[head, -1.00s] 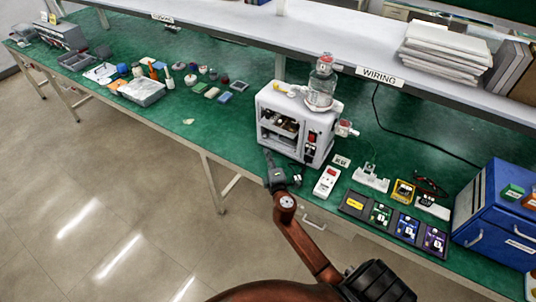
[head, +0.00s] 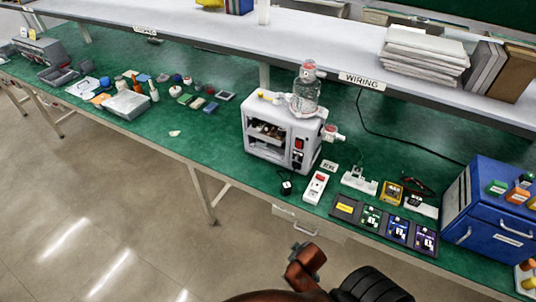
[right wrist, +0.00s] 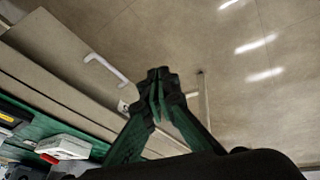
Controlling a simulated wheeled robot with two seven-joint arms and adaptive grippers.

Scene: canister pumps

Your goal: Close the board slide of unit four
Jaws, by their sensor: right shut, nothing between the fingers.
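The white pump unit (head: 283,130) stands on the green bench with a clear canister (head: 306,92) on top. Its front bay (head: 267,131) is open to view and shows boards inside. I cannot read a unit number or tell how far the board slide sticks out. My left gripper is not in view.
A white meter with a red display (head: 316,187), dark board cards (head: 370,218) and a blue drawer cabinet (head: 487,215) are on the bench to the right. A shelf (head: 330,70) runs above behind the unit. The floor (head: 130,230) in front is clear.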

